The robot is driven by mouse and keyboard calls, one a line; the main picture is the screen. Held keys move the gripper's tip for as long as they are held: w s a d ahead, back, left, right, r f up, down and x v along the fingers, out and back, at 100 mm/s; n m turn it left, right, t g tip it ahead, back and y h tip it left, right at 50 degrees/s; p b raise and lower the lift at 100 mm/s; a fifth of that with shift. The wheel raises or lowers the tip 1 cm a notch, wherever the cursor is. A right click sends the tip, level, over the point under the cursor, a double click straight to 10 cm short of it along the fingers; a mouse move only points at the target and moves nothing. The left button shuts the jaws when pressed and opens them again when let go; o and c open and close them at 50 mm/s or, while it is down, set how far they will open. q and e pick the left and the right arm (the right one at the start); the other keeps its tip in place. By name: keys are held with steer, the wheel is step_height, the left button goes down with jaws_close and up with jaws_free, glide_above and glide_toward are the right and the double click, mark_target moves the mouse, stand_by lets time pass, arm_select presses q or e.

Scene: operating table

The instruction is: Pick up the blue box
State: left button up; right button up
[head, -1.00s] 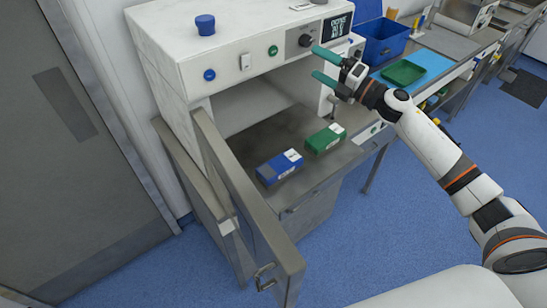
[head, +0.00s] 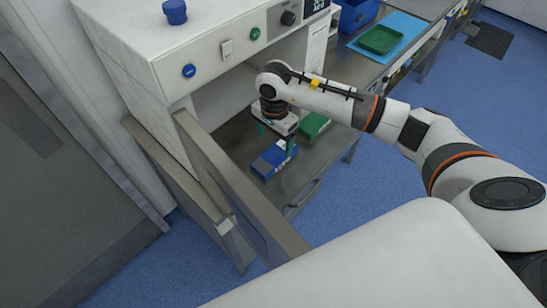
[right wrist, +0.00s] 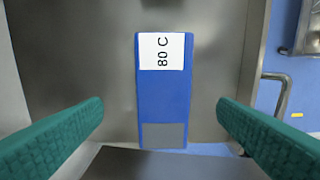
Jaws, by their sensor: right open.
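The blue box (head: 268,165) lies on the steel surface inside the open cabinet, near its front edge. In the right wrist view the blue box (right wrist: 163,100) lies lengthwise in the middle of the picture, with a white label reading "80 C" and a grey end. My right gripper (head: 276,141) is above the box, pointing down, with its green fingers apart. In the wrist view, one finger of my right gripper (right wrist: 160,108) is on each side of the box, with gaps between. It holds nothing. My left gripper is not in view.
A green box (head: 314,125) lies just right of the blue box, partly behind my right gripper. The open cabinet door (head: 235,185) stands to the left. The cabinet's white upper housing (head: 215,55) is above. A green tray (head: 380,40) lies on the counter beyond.

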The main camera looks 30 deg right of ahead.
mark_target(274, 155)
step_height(274, 155, down, 3)
steer(key=shift+a+f, duration=0.1)
steer(key=f, duration=0.3)
steer(key=f+b, duration=0.1)
steer(key=shift+s+f, duration=0.3)
steer(key=shift+f, duration=0.05)
steer(key=shift+w, duration=0.1)
steer(key=shift+r, duration=0.1)
steer(key=c, duration=1.2)
